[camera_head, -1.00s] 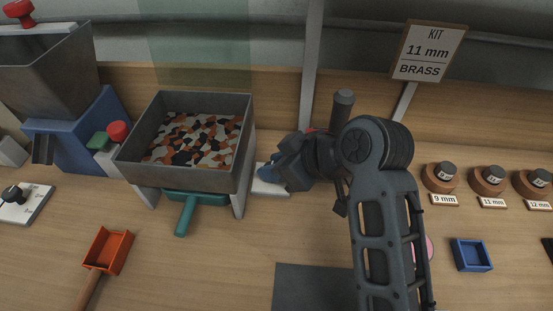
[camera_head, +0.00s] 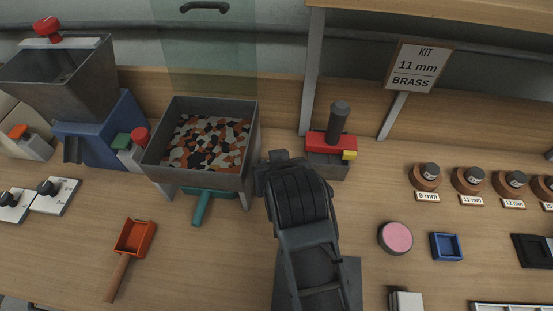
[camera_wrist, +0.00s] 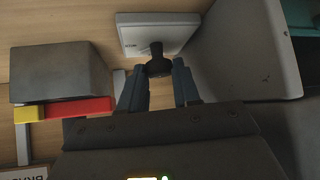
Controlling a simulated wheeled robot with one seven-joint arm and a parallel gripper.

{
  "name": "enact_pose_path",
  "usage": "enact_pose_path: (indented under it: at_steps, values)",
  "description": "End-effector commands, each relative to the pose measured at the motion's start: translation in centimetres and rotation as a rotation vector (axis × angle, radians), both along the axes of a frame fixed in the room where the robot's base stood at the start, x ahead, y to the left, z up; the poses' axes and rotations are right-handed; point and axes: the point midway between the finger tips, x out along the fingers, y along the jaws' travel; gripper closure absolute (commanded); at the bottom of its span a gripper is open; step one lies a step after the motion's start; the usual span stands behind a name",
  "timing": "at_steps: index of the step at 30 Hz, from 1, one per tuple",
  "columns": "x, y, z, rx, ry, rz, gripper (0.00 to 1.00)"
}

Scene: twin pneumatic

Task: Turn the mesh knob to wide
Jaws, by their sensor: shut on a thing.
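A black knob (camera_wrist: 158,62) stands on a small white plate (camera_wrist: 145,22) in the wrist view, beside the wall of a grey box. Any label on the plate is not readable from here. My gripper (camera_wrist: 159,78) has one blue-grey finger on each side of the knob and is shut on it. In the head view my arm hides the gripper, this knob and its plate, just right of the grey box of mixed pieces (camera_head: 153,155). Which way the knob points cannot be told.
A press with a red top (camera_head: 322,143) stands close right of my arm. A blue machine with a hopper (camera_head: 70,95) is at the left, with two other knob plates (camera_head: 54,198) in front. An orange scoop (camera_head: 135,237) lies on the bench. Front-centre bench is partly clear.

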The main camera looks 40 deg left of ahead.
Motion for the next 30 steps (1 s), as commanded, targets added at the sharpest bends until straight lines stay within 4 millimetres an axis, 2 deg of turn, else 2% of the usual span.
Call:
enact_pose_path:
  at_steps: [19,20,26,30]
  values:
    - [0.02,0.02,0.03,0.0,-0.001,-0.052,0.99]
    - [0.02,0.02,0.03,0.0,-0.001,-0.052,0.67]
    - [0.01,0.03,0.01,0.0,-0.001,-0.052,0.47]
    - [0.0,0.03,0.01,0.0,0.0,-0.051,0.46]
